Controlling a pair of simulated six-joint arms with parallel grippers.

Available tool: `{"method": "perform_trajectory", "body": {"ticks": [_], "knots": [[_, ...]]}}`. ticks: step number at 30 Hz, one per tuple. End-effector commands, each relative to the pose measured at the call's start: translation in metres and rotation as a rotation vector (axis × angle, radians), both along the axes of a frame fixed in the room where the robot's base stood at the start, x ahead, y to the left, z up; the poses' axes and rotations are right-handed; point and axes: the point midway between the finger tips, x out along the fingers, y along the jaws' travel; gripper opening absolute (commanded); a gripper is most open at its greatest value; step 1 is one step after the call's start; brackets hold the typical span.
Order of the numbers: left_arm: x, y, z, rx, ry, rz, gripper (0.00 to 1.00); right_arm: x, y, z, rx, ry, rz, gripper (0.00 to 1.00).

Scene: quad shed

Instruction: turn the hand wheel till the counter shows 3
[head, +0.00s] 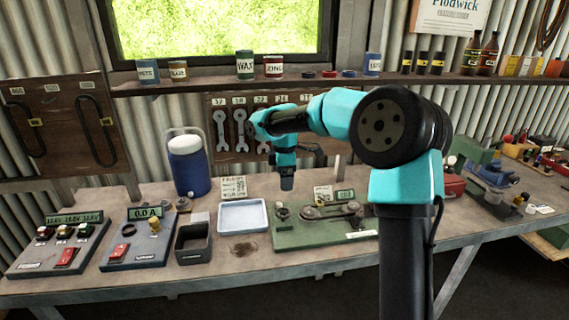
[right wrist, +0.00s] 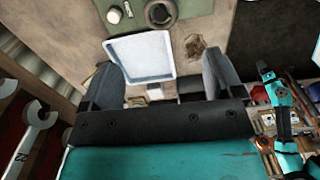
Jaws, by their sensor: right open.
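A green-based device (head: 290,238) stands on the bench right of the pale tray, with a dark round wheel (head: 310,213) joined to a belt-like part, which I take as the hand wheel. The small green counter display (head: 345,195) is behind it; its digits are too small to read. In the right wrist view a dark ring-shaped wheel (right wrist: 160,12) and a pale knob show at the top edge. My right gripper (head: 287,184) points down, left of the wheel and apart from it. Its fingers (right wrist: 160,68) are spread and empty. A small teal arm shows at right; its jaws are unclear.
The pale tray (head: 222,229) and dark bin (head: 180,258) sit left of the device. A blue jug (head: 188,168) stands behind them. Wrenches (head: 240,130) hang on the back board. A red box (head: 453,184) and clutter fill the right bench.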

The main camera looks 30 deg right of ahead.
Motion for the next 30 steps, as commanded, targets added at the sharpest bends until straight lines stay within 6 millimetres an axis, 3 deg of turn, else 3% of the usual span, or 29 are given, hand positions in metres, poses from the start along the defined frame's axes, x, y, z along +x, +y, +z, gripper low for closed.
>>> {"method": "perform_trajectory", "body": {"ticks": [3,10,26,30], "knots": [[0.0,0.0,0.0,0.0,0.0,0.0,0.43,0.0,0.0,0.022,0.001,-0.001,0.0,0.86],[0.0,0.0,0.0,0.0,0.0,0.0,0.43,0.0,0.0,0.044,0.001,0.0,0.001,0.86],[0.0,0.0,0.0,0.0,0.0,0.0,0.43,0.0,0.0,0.046,0.001,0.001,0.001,0.86],[0.0,0.0,0.0,0.0,0.0,0.0,0.43,0.001,0.015,0.033,0.025,-0.005,0.026,0.86]]}}
